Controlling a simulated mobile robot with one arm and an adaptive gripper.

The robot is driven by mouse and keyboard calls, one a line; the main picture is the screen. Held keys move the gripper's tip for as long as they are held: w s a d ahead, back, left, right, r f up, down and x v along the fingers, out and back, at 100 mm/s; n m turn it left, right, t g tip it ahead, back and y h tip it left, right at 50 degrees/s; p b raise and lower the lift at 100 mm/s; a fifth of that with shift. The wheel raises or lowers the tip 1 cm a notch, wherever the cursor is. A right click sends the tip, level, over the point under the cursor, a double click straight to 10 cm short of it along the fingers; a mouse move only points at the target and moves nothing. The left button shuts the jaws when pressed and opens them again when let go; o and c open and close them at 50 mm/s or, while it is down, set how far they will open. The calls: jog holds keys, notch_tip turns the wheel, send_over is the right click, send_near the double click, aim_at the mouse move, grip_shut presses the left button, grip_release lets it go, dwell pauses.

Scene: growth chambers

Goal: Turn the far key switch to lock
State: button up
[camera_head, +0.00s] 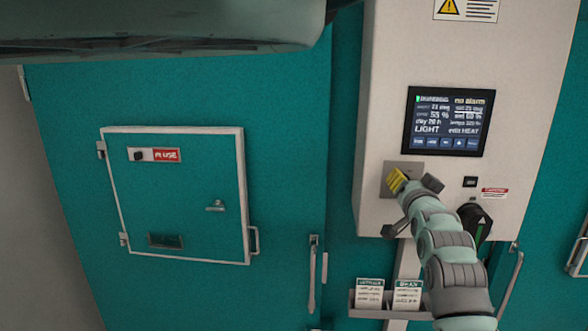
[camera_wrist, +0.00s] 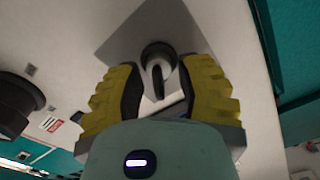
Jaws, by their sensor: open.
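The key switch (camera_wrist: 158,58) is a dark round lock with a key in it, on a grey square plate (camera_wrist: 130,32) in the wrist view. The plate also shows in the head view (camera_head: 389,167) at the lower left of the white control box. My gripper (camera_wrist: 160,92) is open, its yellow-padded fingers on either side of the key with gaps. In the head view my gripper (camera_head: 398,181) is in front of the plate and hides the key. I cannot read any lock marking.
The control box (camera_head: 385,90) carries a lit screen (camera_head: 447,121). A black rotary knob (camera_head: 474,219) sits right of my arm, close to it; it also shows in the wrist view (camera_wrist: 14,105). A card holder (camera_head: 385,312) is below. A white-framed hatch (camera_head: 185,195) is at left.

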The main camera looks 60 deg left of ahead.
jog(key=shift+w+a, duration=0.15)
jog(key=shift+a, duration=0.2)
jog(key=shift+d, duration=0.1)
grip_shut()
